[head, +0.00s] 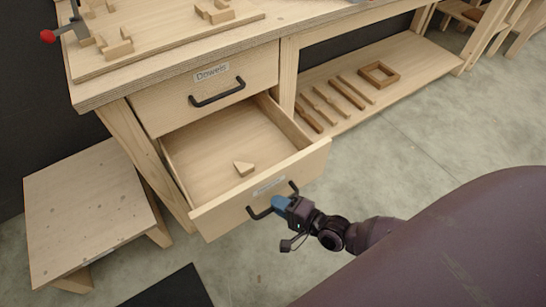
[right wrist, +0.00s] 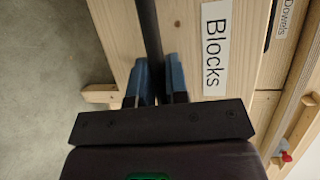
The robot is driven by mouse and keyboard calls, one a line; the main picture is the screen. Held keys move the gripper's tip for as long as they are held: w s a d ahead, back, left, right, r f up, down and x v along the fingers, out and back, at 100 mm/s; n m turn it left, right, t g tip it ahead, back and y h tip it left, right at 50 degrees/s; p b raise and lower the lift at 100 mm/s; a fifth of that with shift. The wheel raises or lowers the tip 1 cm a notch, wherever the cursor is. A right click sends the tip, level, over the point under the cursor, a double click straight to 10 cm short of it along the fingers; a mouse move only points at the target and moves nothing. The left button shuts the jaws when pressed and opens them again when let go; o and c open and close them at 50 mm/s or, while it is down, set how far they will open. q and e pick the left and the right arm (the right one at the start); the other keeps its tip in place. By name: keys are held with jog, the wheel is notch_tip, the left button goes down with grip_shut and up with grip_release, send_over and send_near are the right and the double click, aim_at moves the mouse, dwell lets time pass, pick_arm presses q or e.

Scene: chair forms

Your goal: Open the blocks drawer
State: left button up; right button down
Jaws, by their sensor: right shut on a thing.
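The blocks drawer (head: 215,150) is pulled well out below the dowels drawer in the head view. Its front carries a black bar handle (head: 258,212) and a label that reads "Blocks" in the right wrist view (right wrist: 215,45). A small wooden block (head: 243,168) lies on the drawer floor. My right gripper (head: 279,203) is at the drawer front, shut on the handle. In the right wrist view its two blue fingers (right wrist: 157,82) sit on either side of the black bar (right wrist: 151,40). My left gripper is not in view.
The dowels drawer (head: 235,75) above is shut. A low wooden stool (head: 85,205) stands left of the open drawer. A lower shelf (head: 400,75) at right holds several wooden strips and a small frame (head: 378,74).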

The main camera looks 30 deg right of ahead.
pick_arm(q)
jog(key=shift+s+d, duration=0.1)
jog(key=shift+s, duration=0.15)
pick_arm(e)
jog(key=s, duration=0.2)
jog(key=shift+s, duration=0.4)
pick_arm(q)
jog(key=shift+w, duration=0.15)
pick_arm(e)
jog(key=c, duration=1.3)
grip_release()
jog(key=shift+o, duration=0.8)
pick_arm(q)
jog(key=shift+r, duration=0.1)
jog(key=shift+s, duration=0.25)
